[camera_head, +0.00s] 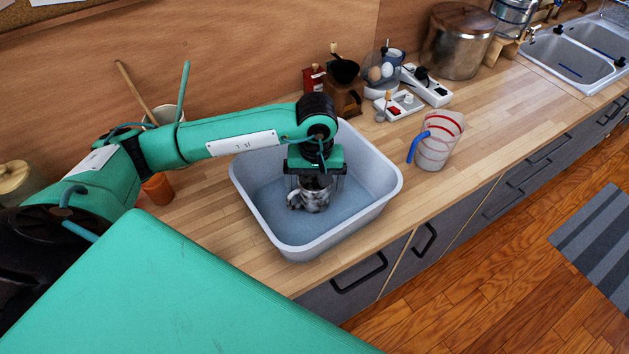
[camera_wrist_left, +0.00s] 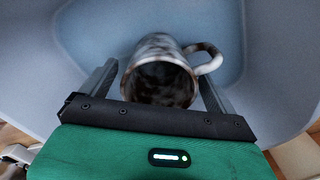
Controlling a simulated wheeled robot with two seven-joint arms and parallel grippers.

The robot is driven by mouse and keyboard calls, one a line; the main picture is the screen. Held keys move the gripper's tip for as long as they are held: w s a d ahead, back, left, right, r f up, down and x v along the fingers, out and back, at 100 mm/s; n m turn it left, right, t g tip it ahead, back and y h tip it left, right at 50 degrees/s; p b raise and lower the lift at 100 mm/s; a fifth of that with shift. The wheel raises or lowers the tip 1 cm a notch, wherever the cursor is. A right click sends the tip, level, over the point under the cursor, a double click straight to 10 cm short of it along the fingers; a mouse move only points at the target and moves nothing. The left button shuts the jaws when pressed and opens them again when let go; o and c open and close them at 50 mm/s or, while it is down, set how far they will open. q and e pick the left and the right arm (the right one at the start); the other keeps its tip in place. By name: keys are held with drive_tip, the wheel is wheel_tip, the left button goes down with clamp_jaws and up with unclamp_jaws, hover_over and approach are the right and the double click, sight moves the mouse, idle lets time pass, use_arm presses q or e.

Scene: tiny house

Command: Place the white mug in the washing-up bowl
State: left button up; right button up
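The mug (camera_head: 314,196), mottled white and dark, is in the grey washing-up bowl (camera_head: 258,226), low near its floor. In the left wrist view the mug (camera_wrist_left: 160,72) has its dark mouth facing the camera and its handle to the upper right. My left gripper (camera_head: 316,186) is over the bowl, pointing down, with its fingers apart on either side of the mug. In the left wrist view the left gripper (camera_wrist_left: 160,84) shows narrow gaps between fingers and mug. Whether the mug's base touches the bowl floor is hard to see. My right gripper is not in view.
A measuring jug (camera_head: 438,140) with a blue handle stands right of the bowl. A sink (camera_head: 572,58) is far right. Counter between jug and sink is clear.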

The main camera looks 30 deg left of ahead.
use_arm(q)
drive_tip(key=shift+r, duration=0.3)
wheel_tip(320, 180, up, 12)
drive_tip(key=b, duration=0.3)
drive_tip(key=shift+d+f, duration=0.15)
idle(0.6)
